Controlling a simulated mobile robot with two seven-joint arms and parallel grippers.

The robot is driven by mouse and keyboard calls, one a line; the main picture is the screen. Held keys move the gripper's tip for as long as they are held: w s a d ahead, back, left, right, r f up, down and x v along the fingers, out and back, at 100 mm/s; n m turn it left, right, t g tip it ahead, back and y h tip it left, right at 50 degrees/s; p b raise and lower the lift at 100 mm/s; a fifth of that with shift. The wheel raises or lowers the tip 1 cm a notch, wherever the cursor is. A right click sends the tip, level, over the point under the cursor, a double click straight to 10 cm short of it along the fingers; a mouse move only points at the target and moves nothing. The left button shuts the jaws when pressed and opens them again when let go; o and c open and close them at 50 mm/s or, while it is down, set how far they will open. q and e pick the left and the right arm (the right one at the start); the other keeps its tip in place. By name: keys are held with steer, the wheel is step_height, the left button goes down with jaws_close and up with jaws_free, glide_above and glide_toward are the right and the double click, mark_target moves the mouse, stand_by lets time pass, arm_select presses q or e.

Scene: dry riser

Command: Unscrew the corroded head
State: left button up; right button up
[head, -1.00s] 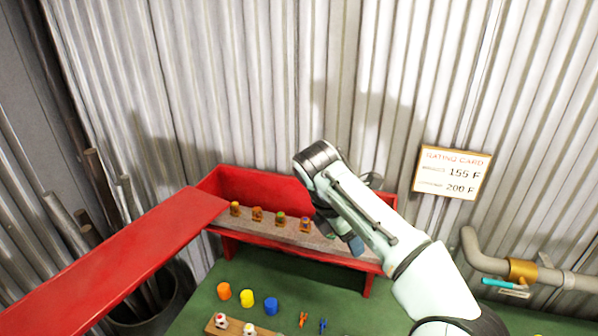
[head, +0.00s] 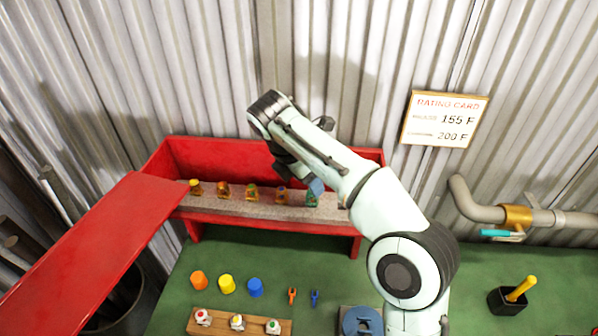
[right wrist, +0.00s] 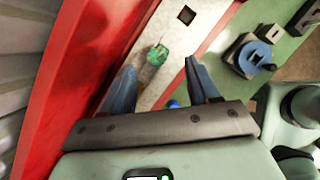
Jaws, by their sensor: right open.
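A green, corroded-looking head (head: 312,198) stands at the right end of a row on the pale shelf of the red box. In the right wrist view the green head (right wrist: 158,54) shows just beyond the gap between my fingertips. My right gripper (right wrist: 160,70) is open, with its blue fingers apart and nothing between them. In the head view only a blue finger of it shows, just above the green head, and my arm hides the rest. My left gripper is not in view.
Several amber heads (head: 252,193) stand left of the green one. The red box (head: 230,155) has a raised back wall and an open red lid (head: 95,250) at left. Coloured caps (head: 227,284), a wooden rack (head: 240,322) and a blue fixture (head: 362,321) are on the green bench.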

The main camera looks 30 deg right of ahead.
mark_target(312, 200)
steer(key=b+x, duration=0.1)
steer(key=x, duration=0.6)
steer(key=shift+w+b, duration=0.1)
steer(key=shift+b, duration=0.25)
jaws_close()
steer(key=n, duration=0.1)
steer(key=n+t, duration=0.1)
steer(key=shift+r+n+p, duration=0.2)
steer(key=shift+n+p, duration=0.1)
steer(key=n+t, duration=0.1)
steer(key=n, duration=0.2)
steer(key=shift+f+y, duration=0.1)
steer(key=shift+y, duration=0.3)
steer(key=shift+p, duration=0.35)
